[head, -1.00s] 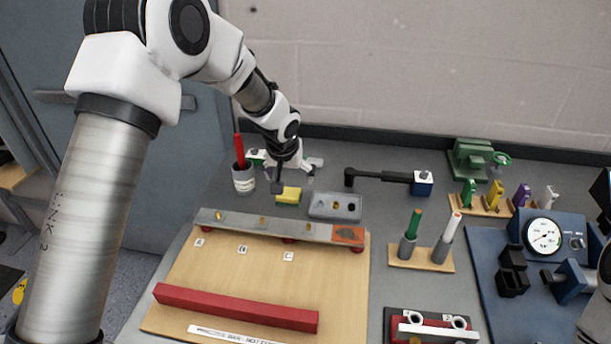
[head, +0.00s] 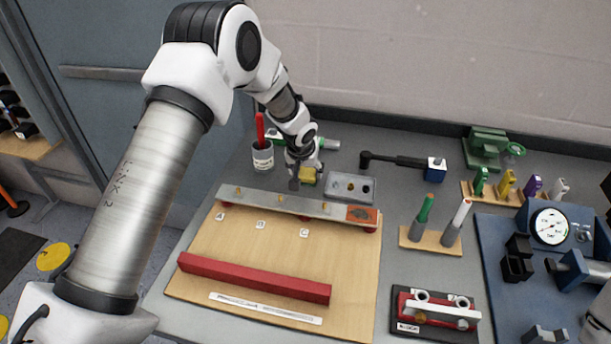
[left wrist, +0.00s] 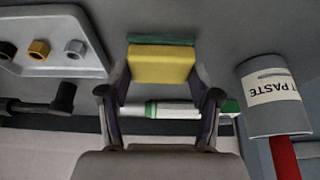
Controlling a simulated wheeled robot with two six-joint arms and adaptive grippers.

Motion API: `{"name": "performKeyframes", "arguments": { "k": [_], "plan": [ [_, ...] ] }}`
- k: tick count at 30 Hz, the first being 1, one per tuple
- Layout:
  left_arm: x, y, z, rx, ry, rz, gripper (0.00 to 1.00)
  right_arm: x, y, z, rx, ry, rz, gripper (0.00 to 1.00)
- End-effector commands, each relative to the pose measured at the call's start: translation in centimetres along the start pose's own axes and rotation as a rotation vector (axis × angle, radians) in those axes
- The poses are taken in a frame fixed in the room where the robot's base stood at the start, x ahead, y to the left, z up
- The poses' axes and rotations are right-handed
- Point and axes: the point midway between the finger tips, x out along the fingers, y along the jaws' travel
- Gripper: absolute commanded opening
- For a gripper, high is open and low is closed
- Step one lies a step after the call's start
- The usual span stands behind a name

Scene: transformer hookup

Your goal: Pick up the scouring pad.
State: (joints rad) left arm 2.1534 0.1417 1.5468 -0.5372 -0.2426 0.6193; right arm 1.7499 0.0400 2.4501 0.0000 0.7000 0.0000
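The scouring pad, a yellow block with a green layer, lies on the grey bench behind the long grey bar. In the head view the pad (head: 308,175) is partly hidden by my left gripper (head: 297,178), which is right over it. In the left wrist view the pad (left wrist: 161,65) shows between the two spread fingertips of the left gripper (left wrist: 160,88). The gripper is open, with gaps that look small on both sides of the pad. I cannot tell whether either finger touches it. My right gripper does not show.
A paste pot (head: 263,155) with a red handle stands left of the pad. A grey tray with nuts (head: 350,187) is close on the right. A white and green tube (left wrist: 165,110) lies behind the pad. The grey bar (head: 275,200) is in front.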

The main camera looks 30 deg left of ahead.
Motion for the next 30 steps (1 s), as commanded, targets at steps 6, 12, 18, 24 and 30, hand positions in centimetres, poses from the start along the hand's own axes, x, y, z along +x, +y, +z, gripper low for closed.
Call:
{"name": "performKeyframes", "arguments": {
  "k": [6, 12, 18, 24, 30],
  "plan": [
    [0.1, 0.0, 0.1, 0.0, -0.001, 0.0, 0.45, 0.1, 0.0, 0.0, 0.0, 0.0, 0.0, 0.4],
    [-1.5, 0.0, -0.7, -0.001, 0.003, 0.001, 0.44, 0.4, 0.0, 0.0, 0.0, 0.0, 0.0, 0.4],
    [-5.9, 0.0, -2.5, -0.002, 0.005, 0.001, 0.44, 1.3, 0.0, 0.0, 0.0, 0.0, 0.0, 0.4],
    [-8.9, 0.0, -3.7, 0.0, 0.001, 0.0, 0.44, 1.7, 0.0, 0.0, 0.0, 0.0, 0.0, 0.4],
    [-9.2, 0.0, -3.8, 0.0, -0.001, 0.0, 0.44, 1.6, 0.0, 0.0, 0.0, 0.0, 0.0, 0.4]
  ]
}}
